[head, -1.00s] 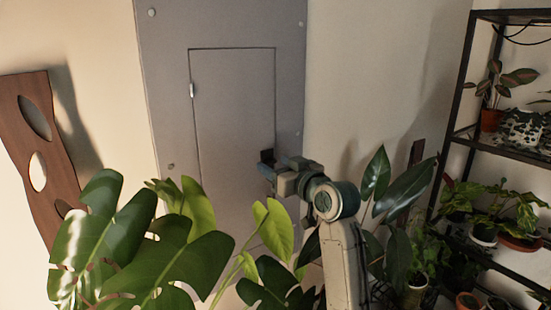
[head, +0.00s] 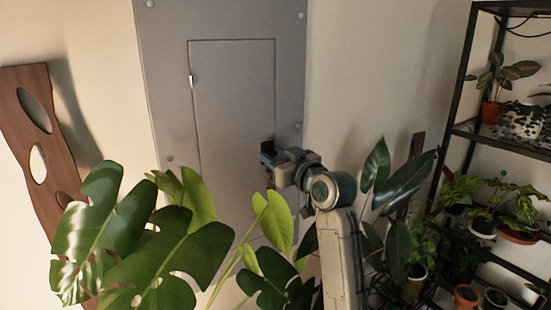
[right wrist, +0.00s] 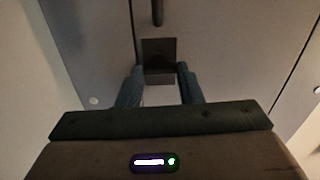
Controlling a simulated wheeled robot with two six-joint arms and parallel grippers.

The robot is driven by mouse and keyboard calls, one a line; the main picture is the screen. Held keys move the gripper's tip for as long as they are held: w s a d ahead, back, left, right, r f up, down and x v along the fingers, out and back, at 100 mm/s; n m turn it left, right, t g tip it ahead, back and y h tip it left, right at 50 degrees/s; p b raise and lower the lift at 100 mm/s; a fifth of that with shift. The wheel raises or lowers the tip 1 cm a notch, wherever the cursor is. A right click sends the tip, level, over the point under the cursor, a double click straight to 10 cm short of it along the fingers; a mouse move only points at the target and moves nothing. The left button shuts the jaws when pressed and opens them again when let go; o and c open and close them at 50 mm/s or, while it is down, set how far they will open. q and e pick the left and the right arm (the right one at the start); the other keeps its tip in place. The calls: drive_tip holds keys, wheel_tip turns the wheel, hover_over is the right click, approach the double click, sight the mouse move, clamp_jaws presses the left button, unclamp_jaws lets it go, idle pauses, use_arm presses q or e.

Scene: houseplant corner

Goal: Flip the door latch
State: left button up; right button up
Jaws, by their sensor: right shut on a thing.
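The grey door (head: 232,110) is set in a grey metal panel on the wall and looks closed. Its dark latch (head: 266,146) sits at the door's right edge, partly hidden by my gripper. My right gripper (head: 268,158) is at the latch, coming in from the lower right. In the right wrist view, the two blue-grey fingers (right wrist: 159,76) reach to either side of the lower part of the dark latch plate (right wrist: 158,50), shut on the latch. A dark bar (right wrist: 157,12) shows above the plate. My left gripper is not in view.
A large leafy plant (head: 150,240) fills the lower left front. A darker-leaved plant (head: 390,190) stands just right of my arm. A black shelf (head: 463,120) with several potted plants is at the right. A wooden board with holes (head: 45,150) leans at the left.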

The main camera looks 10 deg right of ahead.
drive_tip(key=n+b, duration=0.3)
drive_tip(key=n, duration=0.1)
drive_tip(key=shift+f+n, duration=0.15)
drive_tip(key=shift+n, duration=0.15)
drive_tip(key=shift+a+f+n+b, duration=0.1)
drive_tip(key=shift+n+b, duration=1.85)
drive_tip(key=shift+n, duration=1.2)
drive_tip(key=shift+a+n+b, duration=0.1)
drive_tip(key=shift+n+b, duration=1.85)
drive_tip(key=shift+n, duration=1.2)
drive_tip(key=shift+s, duration=0.1)
drive_tip(key=o, duration=1)
drive_tip(key=shift+s+d, duration=0.1)
